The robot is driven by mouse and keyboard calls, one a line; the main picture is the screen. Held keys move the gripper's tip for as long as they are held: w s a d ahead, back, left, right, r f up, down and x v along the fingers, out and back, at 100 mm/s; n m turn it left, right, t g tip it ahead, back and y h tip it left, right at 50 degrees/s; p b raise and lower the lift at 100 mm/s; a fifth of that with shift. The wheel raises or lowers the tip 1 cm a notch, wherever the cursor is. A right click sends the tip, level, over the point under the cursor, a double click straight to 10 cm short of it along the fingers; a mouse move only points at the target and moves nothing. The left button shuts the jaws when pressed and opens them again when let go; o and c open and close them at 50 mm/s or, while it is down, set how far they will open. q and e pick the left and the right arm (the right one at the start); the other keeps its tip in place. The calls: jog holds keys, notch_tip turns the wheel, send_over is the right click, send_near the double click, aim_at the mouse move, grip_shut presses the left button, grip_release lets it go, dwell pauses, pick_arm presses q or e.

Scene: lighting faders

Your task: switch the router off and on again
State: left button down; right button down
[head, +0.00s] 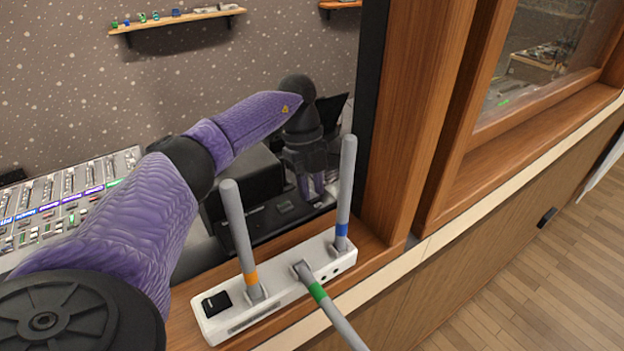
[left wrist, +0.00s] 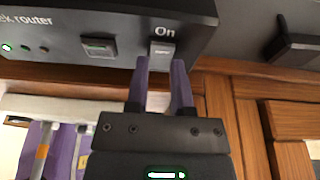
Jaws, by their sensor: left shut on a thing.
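The router is a black box (left wrist: 125,18) with the word "router" on its face, at the top of the left wrist view. A small pale switch (left wrist: 162,50) under the word "On" sits on that face. My left gripper (left wrist: 161,62) has its purple fingertips on either side of this switch, shut on it. In the head view my left gripper (head: 319,184) reaches down, fingers first, at the dark equipment behind the sill; the switch is hidden there. My right gripper is in neither view.
A white box (head: 275,286) with several grey rods stands on the wooden sill in front of my left gripper. A fader desk (head: 70,195) lies at the left, partly behind my arm. A wooden window post (head: 410,120) rises close at the right.

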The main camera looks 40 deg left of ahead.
pick_arm(q)
jog(key=shift+c, duration=2.4)
grip_release()
jog(key=shift+r, duration=0.1)
jog(key=p+v, duration=0.1)
jog(key=v, duration=0.8)
jog(key=shift+a+r, duration=0.15)
jog(key=shift+r, duration=0.25)
